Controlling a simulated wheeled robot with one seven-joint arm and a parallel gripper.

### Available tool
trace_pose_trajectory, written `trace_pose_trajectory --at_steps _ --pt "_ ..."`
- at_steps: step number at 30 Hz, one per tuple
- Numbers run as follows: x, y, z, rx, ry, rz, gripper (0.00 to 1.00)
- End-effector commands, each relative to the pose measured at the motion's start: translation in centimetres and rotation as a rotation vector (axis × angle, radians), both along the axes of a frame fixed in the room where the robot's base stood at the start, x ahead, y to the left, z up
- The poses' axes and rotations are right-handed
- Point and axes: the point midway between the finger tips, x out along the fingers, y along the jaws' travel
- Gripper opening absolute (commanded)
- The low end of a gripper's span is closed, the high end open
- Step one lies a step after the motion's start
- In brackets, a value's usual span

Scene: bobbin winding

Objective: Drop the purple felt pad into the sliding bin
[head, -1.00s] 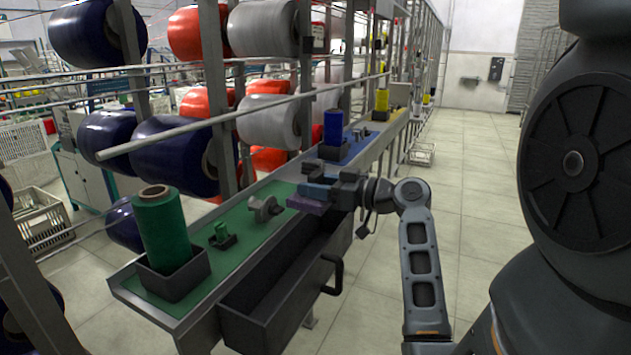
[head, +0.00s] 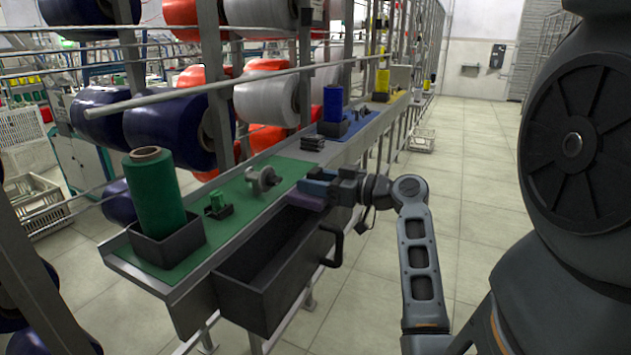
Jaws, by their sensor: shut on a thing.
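The purple felt pad (head: 304,201) is held in my gripper (head: 314,190), which is shut on it. The pad hangs at the far end of the sliding bin, near or above its rim; the exact height is hard to tell. The sliding bin (head: 240,297) is a dark open-topped drawer under the front edge of the bench, pulled out, with a black handle (head: 333,246) on its front right. Its inside is dark and I cannot see what lies in it. My gripper partly hides the pad.
A blue cone (head: 333,103) stands farther back. Thread-spool racks line the left. Floor at right is clear.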

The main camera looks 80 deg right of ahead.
Motion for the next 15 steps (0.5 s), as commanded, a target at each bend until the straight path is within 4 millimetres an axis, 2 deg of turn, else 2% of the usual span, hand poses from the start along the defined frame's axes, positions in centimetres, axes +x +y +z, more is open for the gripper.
trace_pose_trajectory --at_steps 2,3,11,15 --pt "-0.01 -0.01 0.05 0.000 0.000 0.000 0.20" --pt "-0.01 -0.01 0.05 0.000 0.000 0.000 0.55" --pt "-0.01 -0.01 0.04 0.000 0.000 0.000 0.80" --pt "-0.01 -0.01 0.04 0.000 0.000 0.000 0.81"
